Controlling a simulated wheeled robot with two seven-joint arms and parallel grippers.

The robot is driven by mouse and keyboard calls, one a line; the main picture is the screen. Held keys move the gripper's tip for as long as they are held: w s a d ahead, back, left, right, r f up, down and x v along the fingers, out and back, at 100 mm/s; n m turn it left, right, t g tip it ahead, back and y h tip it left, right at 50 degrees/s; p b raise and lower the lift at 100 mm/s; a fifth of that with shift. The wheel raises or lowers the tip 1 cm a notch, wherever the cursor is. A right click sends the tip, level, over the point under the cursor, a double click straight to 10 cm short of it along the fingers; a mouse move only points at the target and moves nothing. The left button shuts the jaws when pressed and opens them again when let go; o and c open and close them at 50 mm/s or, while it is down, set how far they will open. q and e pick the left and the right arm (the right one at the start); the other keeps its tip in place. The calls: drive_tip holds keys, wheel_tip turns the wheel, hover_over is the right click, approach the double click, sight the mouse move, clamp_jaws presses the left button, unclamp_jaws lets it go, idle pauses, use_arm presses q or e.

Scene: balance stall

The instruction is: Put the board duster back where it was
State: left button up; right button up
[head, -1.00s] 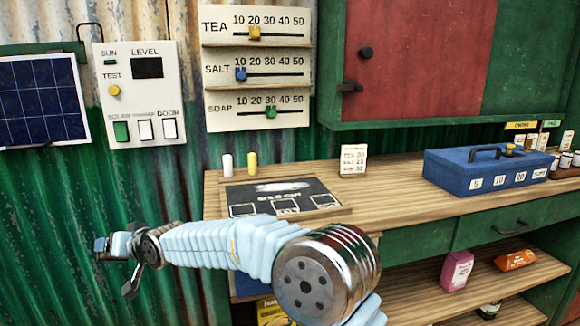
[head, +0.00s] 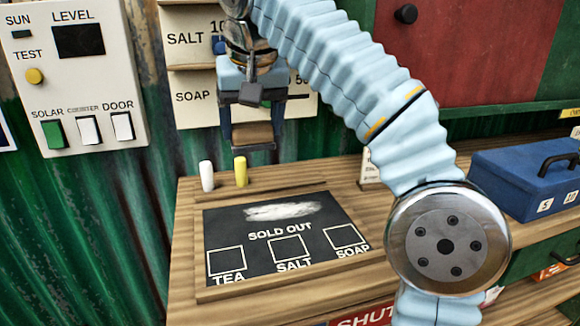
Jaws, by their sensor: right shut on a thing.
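My right gripper (head: 252,116) is shut on the board duster (head: 252,134), a brown wooden block with a dark underside. It holds the duster up in the air, in the picture just above the yellow chalk and in front of the soap scale panel. The blackboard (head: 222,228) lies on the wooden counter below. It reads SOLD OUT, with boxes marked TEA, SALT and SOAP and a white chalk smear above the words. My left gripper is not in view.
A white chalk (head: 207,175) and a yellow chalk (head: 241,171) stand upright at the counter's back left. A switch panel (head: 75,85) hangs on the green wall. A blue cash box (head: 525,180) stands to the right. A small card (head: 369,170) is partly hidden by my arm.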

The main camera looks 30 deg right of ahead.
drive_tip(key=w+d+f, duration=0.2)
drive_tip(key=d, duration=0.1)
drive_tip(key=w+d+f, duration=0.2)
drive_tip(key=d+f, duration=0.1)
drive_tip(key=d, duration=0.1)
drive_tip(key=w+d+f, duration=0.2)
drive_tip(key=d+f, duration=0.1)
drive_tip(key=shift+w+d, duration=0.2)
drive_tip(key=shift+w+d+f, duration=0.2)
drive_tip(key=shift+d+f, duration=0.1)
drive_tip(key=shift+f, duration=0.15)
drive_tip(key=shift+w+d+f, duration=0.1)
drive_tip(key=shift+d+f, duration=0.05)
drive_tip(key=shift+f, duration=0.85)
drive_tip(key=shift+w+d+f, duration=0.1)
drive_tip(key=shift+d+f, duration=0.05)
drive_tip(key=shift+f, duration=0.85)
drive_tip(key=o, duration=1)
drive_tip(key=shift+c, duration=0.2)
drive_tip(key=shift+r, duration=0.1)
drive_tip(key=v, duration=1.2)
